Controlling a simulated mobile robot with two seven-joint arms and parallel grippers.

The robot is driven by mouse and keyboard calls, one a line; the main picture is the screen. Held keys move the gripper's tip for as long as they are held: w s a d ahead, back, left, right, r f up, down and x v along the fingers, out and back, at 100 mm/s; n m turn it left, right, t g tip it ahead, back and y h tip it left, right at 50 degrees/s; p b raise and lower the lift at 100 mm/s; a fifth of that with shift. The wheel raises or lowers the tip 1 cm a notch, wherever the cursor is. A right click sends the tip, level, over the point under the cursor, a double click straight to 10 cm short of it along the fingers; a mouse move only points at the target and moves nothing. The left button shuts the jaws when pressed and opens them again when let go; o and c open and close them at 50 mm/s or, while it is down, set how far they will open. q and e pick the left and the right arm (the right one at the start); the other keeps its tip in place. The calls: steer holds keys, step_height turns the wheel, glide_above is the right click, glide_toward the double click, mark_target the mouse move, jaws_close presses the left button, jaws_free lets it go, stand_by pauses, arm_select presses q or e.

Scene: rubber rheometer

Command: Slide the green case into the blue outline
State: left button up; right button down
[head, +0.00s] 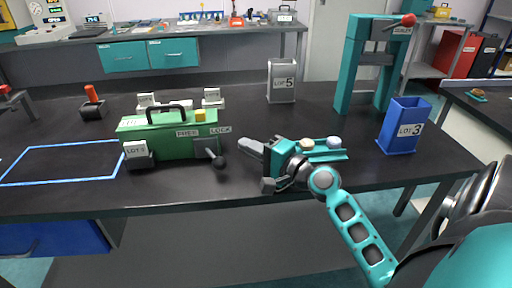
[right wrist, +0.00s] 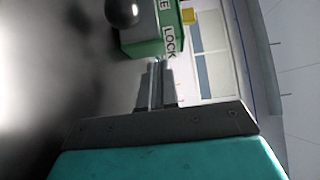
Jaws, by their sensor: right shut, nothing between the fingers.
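The green case (head: 170,143) stands on the dark bench, with a black handle on top and labels reading FREE and LOCK. A lever with a dark ball knob (head: 219,162) sticks out at its front right. The blue outline (head: 68,178) is on the bench top to the left of the case, and the case is at its right edge. My right gripper (head: 245,146) is shut and empty, just right of the case and apart from it. The right wrist view shows its closed fingers (right wrist: 156,88) below the case's LOCK end (right wrist: 150,38). My left gripper is not in view.
Small labelled blocks stand around the case, one at its front left (head: 137,153). A red-handled switch (head: 93,103) is behind left. A grey LOT 5 container (head: 282,82), a teal press frame (head: 370,65) and a blue LOT 3 bin (head: 403,126) stand right. The outlined area is empty.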

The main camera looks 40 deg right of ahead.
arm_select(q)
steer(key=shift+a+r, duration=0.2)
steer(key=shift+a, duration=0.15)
arm_select(e)
steer(key=shift+x, duration=2.75)
